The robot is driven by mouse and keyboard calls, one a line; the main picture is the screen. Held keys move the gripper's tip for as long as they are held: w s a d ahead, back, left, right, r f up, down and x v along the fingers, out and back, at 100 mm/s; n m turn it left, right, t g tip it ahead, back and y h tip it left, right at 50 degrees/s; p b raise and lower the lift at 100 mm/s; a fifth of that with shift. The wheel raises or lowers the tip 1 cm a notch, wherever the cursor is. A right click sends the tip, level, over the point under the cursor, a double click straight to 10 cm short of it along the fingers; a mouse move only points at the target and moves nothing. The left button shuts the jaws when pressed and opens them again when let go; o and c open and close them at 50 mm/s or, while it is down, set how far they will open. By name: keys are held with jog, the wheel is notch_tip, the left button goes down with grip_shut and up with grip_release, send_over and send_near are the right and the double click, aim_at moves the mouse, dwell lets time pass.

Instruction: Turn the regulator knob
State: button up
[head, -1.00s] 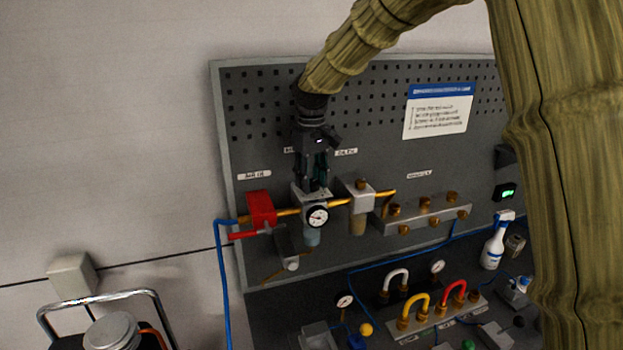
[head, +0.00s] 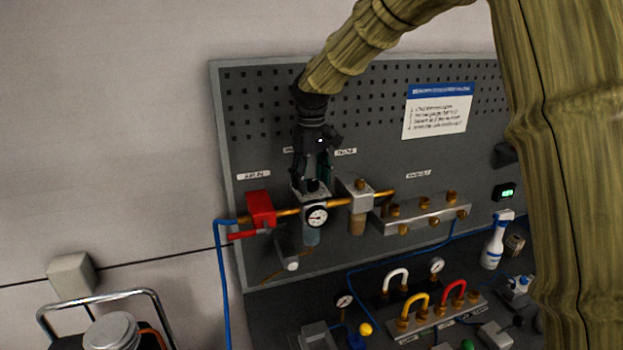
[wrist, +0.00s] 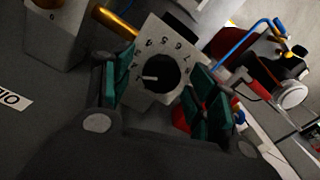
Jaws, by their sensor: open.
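The regulator knob (wrist: 160,75) is a round black dial with a pale pointer mark, on a light plate with numbers around it, in the wrist view. The regulator (head: 304,198) sits on the brass pipe in the head view, with a round white-faced gauge (head: 316,216) on its front. My gripper (wrist: 160,95) is open, its green-padded fingers apart on either side of the knob and seemingly not touching it. In the head view my gripper (head: 313,183) points down just above the regulator, and its fingers largely hide the knob.
A red valve (head: 261,209) is left of the regulator, and a grey filter block (head: 355,193) is close on its right. A brass-fitted manifold (head: 425,213) lies further right. Pegboard (head: 240,125) stands behind. Hoses and gauges lie on the bench below.

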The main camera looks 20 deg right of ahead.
aim_at(312, 182)
jog(key=shift+r, duration=0.1)
notch_tip(312, 182, up, 12)
dwell(0.6)
